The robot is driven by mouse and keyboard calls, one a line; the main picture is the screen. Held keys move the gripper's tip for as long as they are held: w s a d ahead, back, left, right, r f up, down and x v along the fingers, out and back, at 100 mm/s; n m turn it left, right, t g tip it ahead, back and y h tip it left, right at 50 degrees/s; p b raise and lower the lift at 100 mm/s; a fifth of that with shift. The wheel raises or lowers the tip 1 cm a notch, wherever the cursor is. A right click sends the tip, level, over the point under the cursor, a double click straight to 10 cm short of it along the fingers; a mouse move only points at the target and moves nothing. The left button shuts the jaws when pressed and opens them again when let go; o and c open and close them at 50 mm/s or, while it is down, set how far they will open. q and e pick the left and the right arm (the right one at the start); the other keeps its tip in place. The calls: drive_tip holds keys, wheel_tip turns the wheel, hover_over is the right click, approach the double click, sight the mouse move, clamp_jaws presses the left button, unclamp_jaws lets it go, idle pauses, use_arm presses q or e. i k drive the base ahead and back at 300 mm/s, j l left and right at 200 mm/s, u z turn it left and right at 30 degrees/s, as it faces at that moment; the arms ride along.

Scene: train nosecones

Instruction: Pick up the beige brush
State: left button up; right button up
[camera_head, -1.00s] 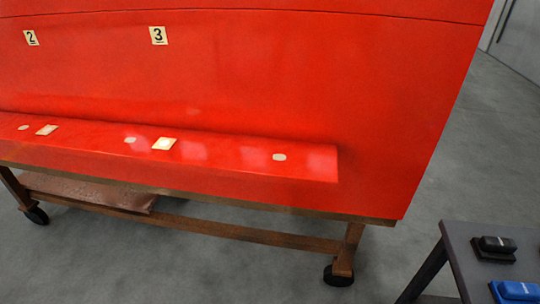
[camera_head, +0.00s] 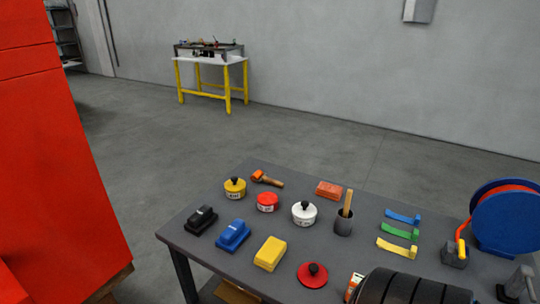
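An orange-headed tool with a brown handle (camera_head: 266,179) lies near the table's far edge. No other beige brush is clear to me. Neither of my grippers shows in the view.
Around the cup are a white pot (camera_head: 304,214), a red brick-like block (camera_head: 328,190), coloured strips (camera_head: 398,234), and several lidded tins and blocks. A blue reel (camera_head: 503,215) and a dark ribbed object (camera_head: 413,288) stand at right. A red panel (camera_head: 55,150) rises at left.

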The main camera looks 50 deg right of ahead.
sight(349, 197)
drive_tip(key=z, duration=0.45)
drive_tip(key=j+z, duration=0.1)
drive_tip(key=z, duration=0.8)
drive_tip(key=k+z, duration=0.1)
drive_tip(key=z, duration=0.8)
